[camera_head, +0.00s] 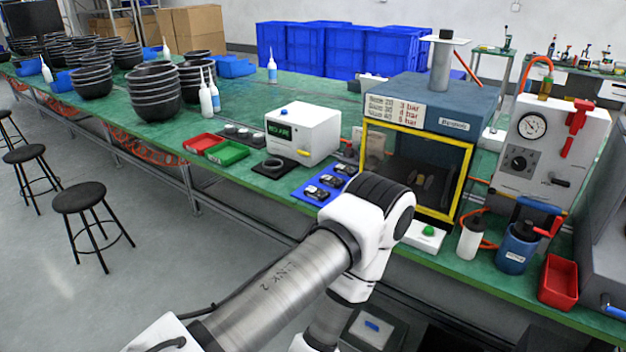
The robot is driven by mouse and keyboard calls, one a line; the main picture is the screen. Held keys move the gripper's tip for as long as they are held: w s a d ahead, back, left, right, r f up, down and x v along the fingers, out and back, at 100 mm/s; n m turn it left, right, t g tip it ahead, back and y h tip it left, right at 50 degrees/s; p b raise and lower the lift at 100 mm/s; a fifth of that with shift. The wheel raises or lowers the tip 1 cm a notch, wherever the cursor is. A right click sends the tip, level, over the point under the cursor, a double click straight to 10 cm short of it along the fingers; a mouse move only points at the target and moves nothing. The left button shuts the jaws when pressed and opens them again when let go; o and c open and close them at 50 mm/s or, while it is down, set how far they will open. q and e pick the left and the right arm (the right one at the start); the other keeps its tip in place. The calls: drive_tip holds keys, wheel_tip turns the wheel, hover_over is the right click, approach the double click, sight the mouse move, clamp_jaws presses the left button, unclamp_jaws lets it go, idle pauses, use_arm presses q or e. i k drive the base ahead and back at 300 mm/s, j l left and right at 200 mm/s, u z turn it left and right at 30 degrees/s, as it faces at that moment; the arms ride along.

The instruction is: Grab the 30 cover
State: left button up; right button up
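Several small dark round pieces (244,134) sit in a row on the green bench, left of a white box with a green display (303,134). A blue tray (305,195) holds dark watch-like pieces (317,192). A black holder with a round ring (273,165) is in front of the white box. One of my arms reaches in from the lower left and bends down in front of the bench. Neither gripper is in view.
A yellow-framed chamber (455,190) marked with bar values stands right of the blue tray. Red (202,142) and green (227,153) trays lie left. A green button box (426,237), bottles (517,248) and a red bin (557,283) line the right front. Stools (80,197) stand left.

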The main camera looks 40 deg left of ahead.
sight(335, 182)
drive_tip(key=u, duration=1.3)
